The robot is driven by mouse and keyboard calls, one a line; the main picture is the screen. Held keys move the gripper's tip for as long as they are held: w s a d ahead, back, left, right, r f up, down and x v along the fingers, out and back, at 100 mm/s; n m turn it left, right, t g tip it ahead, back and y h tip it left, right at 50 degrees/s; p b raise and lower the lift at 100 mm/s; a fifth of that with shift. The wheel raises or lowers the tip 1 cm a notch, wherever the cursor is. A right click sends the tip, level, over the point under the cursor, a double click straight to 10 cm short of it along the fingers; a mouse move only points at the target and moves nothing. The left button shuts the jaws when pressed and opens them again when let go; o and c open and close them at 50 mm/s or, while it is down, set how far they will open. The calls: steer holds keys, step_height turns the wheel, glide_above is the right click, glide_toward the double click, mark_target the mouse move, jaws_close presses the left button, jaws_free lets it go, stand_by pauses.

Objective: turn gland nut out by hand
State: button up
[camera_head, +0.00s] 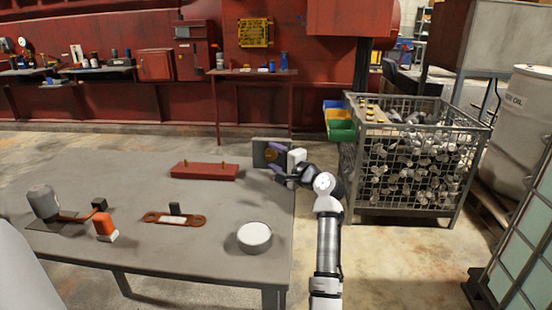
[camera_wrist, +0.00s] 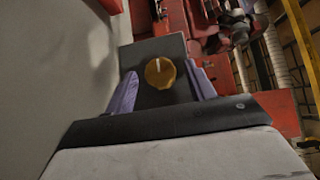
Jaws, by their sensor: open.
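The gland nut (camera_wrist: 160,73) is a round brass-coloured piece with a pale mark near its top, on the face of a dark grey upright plate (camera_wrist: 152,48). In the head view the plate (camera_head: 262,146) stands at the table's far right corner, and the nut (camera_head: 271,154) is partly hidden by my gripper. My gripper (camera_wrist: 160,90) is open. Its two purple fingers lie left and right of the nut, with a gap visible on each side. In the head view my gripper (camera_head: 276,160) reaches to the plate from the right.
On the grey table (camera_head: 130,260) are a red block with brass pins (camera_head: 205,171), a white round container (camera_head: 254,236), a rust-coloured link (camera_head: 175,218) and an orange-and-grey tool (camera_head: 104,226). A wire crate of metal parts (camera_head: 415,165) stands right of my arm.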

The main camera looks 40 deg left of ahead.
steer(key=c, duration=1)
steer(key=shift+r, duration=0.1)
